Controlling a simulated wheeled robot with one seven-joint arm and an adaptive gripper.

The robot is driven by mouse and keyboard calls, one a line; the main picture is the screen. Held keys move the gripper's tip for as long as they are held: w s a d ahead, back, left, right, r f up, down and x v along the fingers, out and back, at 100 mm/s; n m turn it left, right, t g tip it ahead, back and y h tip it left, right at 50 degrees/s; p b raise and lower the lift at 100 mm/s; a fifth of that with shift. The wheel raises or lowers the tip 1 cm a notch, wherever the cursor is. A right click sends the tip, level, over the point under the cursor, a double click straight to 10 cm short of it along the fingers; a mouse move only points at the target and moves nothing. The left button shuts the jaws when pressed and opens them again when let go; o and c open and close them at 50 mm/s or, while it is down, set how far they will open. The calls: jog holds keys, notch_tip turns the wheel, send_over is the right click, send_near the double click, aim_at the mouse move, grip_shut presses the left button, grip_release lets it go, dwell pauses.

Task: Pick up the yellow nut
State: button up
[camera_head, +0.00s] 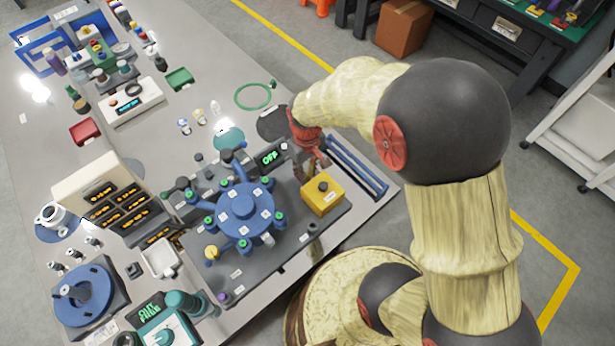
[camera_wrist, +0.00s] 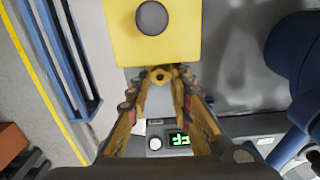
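A small yellow-brown nut with a dark hole (camera_wrist: 158,76) shows in the wrist view, just below the yellow box's edge. My gripper (camera_wrist: 160,84) has one fingertip on each side of it, and the nut fills most of the gap. I cannot tell whether the fingers press on it or only stand around it. In the head view my red gripper (camera_head: 314,162) points down just behind the yellow box, and the nut cannot be made out there.
The yellow box with a dark button (camera_head: 322,194) stands right beside my gripper. A blue rotary fixture with several arms (camera_head: 245,208) is to its left. Blue rails (camera_head: 358,165) run along the right. A small display (camera_head: 270,157) reads OFF.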

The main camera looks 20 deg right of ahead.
grip_shut()
